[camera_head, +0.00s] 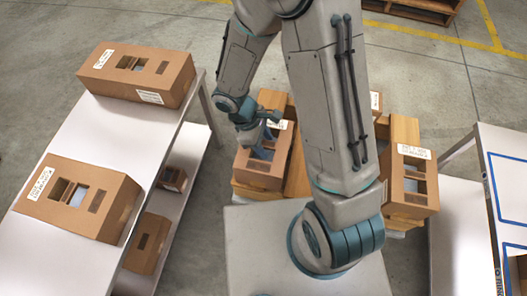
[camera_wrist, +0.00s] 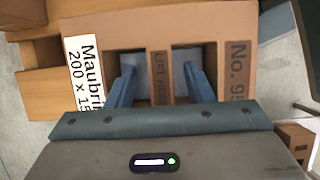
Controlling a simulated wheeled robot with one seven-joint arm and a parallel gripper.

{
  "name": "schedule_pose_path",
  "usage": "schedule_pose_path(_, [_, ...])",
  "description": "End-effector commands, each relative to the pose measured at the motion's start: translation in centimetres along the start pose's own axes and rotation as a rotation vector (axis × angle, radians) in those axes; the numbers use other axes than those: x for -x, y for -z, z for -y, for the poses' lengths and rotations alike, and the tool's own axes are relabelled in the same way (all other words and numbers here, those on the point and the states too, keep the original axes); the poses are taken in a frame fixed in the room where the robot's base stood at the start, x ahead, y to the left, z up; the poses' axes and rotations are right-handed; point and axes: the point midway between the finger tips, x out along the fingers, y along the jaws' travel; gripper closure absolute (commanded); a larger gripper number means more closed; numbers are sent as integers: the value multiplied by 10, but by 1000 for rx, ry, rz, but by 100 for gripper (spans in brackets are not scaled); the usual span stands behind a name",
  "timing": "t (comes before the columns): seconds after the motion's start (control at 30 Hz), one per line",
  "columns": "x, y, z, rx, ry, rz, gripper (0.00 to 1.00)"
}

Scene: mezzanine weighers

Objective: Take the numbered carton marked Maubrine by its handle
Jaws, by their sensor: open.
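The carton marked Maubrine (camera_wrist: 190,25) is brown, with a white label (camera_wrist: 84,75) reading "Maubri… 200 x 15…", cut off at the edge, and "No. 95…" printed on the right. Its handle (camera_wrist: 161,72) is a strip marked "LIFT" between two cut-outs. My gripper (camera_wrist: 160,80) is open, with one blue finger at each cut-out, either side of the strip. I cannot tell whether the fingers touch it. In the head view this carton (camera_head: 259,178) stands left of my arm, with my gripper (camera_head: 262,150) over its top; my arm hides part of the stack.
Two similar cartons lie on the white table at left, one at the back (camera_head: 138,70) and one in front (camera_head: 82,200). More sit on its lower shelf (camera_head: 150,243). Another carton (camera_head: 410,183) stands right of my arm. A white table (camera_head: 455,235) is at right.

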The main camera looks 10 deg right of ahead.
Motion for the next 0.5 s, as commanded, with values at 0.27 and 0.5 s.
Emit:
schedule_pose_path(0.27, [-4,0,0,0,-1,-1,53])
schedule_pose_path(0.5, [-4,0,0,0,-1,-1,100])
